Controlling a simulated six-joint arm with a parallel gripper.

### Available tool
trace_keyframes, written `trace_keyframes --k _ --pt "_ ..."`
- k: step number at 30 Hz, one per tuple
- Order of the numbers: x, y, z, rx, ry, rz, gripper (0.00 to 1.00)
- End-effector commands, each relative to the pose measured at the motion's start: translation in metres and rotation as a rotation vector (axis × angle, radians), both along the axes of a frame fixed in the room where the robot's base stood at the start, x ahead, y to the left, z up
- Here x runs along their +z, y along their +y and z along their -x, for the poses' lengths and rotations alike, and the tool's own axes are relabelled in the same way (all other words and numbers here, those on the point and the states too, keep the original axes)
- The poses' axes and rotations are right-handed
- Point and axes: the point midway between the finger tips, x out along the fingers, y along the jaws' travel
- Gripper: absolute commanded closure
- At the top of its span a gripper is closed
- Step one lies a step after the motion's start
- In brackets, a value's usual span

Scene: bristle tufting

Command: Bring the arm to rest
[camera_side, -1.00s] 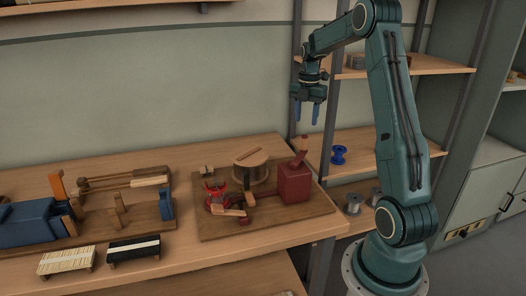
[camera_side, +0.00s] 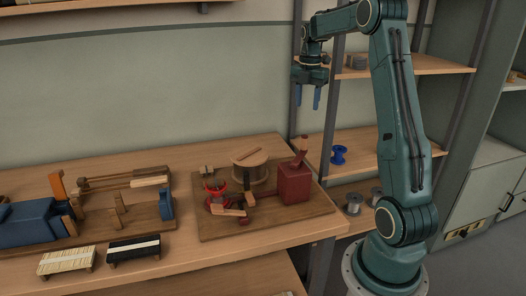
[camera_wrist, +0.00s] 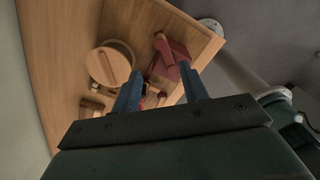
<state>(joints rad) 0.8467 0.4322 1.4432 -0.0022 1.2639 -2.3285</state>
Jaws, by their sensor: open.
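My gripper (camera_side: 309,97) hangs fingers down, high above the right end of the bench, in front of the shelf rack. Its two blue fingers are apart with nothing between them. In the wrist view my gripper (camera_wrist: 163,92) points down toward the bench, its fingers spread and empty. Below it, a wooden board (camera_side: 285,222) carries a dark red box with a lever (camera_side: 294,184), a round wooden drum (camera_side: 250,172) and a small red fixture (camera_side: 215,193). In the wrist view the red box (camera_wrist: 172,58) and the drum (camera_wrist: 108,66) lie beyond the fingers.
A blue clamp-like tool (camera_side: 30,220) and two brushes, one pale (camera_side: 66,262) and one black (camera_side: 134,249), are at the bench's left. Shelves behind hold a blue spool (camera_side: 339,154) and metal spools (camera_side: 354,203). The air around my gripper is free.

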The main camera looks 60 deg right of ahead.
Motion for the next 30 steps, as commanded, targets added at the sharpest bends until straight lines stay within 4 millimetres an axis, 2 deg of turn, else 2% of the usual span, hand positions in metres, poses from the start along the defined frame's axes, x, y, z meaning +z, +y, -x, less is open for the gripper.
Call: trace_keyframes --k 5,11,20,30 --pt "0.002 0.003 -0.001 -0.008 -0.003 0.003 0.56" --pt "0.014 0.027 -0.006 -0.073 -0.021 0.019 0.56" --pt "0.046 0.106 -0.011 -0.305 -0.095 0.052 0.56" --pt "0.069 0.2 0.009 -0.609 -0.209 0.036 0.56"
